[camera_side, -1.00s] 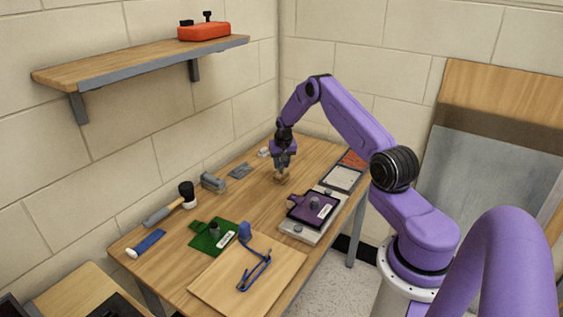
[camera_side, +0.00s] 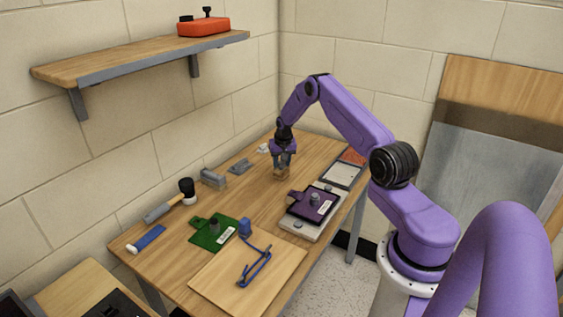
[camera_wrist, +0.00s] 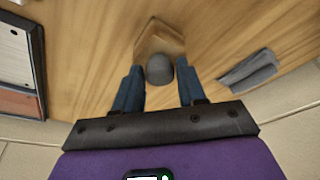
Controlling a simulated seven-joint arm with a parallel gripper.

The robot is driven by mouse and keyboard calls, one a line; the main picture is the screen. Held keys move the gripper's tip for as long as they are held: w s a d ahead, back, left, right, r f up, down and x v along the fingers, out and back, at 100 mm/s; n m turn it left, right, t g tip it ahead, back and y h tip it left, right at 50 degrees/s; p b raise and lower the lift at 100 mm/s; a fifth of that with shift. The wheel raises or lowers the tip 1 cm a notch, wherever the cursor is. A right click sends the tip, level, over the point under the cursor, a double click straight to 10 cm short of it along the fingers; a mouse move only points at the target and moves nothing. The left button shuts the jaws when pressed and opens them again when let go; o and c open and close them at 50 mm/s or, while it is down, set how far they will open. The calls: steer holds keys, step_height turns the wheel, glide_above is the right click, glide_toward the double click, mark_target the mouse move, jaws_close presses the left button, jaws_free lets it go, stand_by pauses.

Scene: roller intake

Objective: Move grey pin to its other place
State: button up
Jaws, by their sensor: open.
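The grey pin (camera_wrist: 159,68) shows from above in the wrist view as a dark grey round top. It is at a small wooden block (camera_wrist: 160,38), between my fingers in the picture. My gripper (camera_wrist: 157,92) is open, with a blue finger on each side of the pin and gaps between. In the side view my gripper (camera_side: 283,163) is over the wooden block (camera_side: 282,173) at the far part of the table; the pin is hard to make out there. Whether the fingers touch the block cannot be told.
A purple plate (camera_side: 299,213) with a grey knob lies on a pale tray. A green plate (camera_side: 202,240) with a grey knob, a blue-framed tool (camera_side: 262,262) on a board, and a mallet (camera_side: 160,213) lie nearer. Grey pieces (camera_side: 213,179) lie along the wall side.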

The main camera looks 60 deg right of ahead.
mark_target(281, 163)
steer(key=shift+r, duration=0.15)
steer(key=shift+r, duration=1.35)
steer(key=o, duration=0.6)
steer(key=shift+c, duration=0.2)
steer(key=shift+r, duration=0.1)
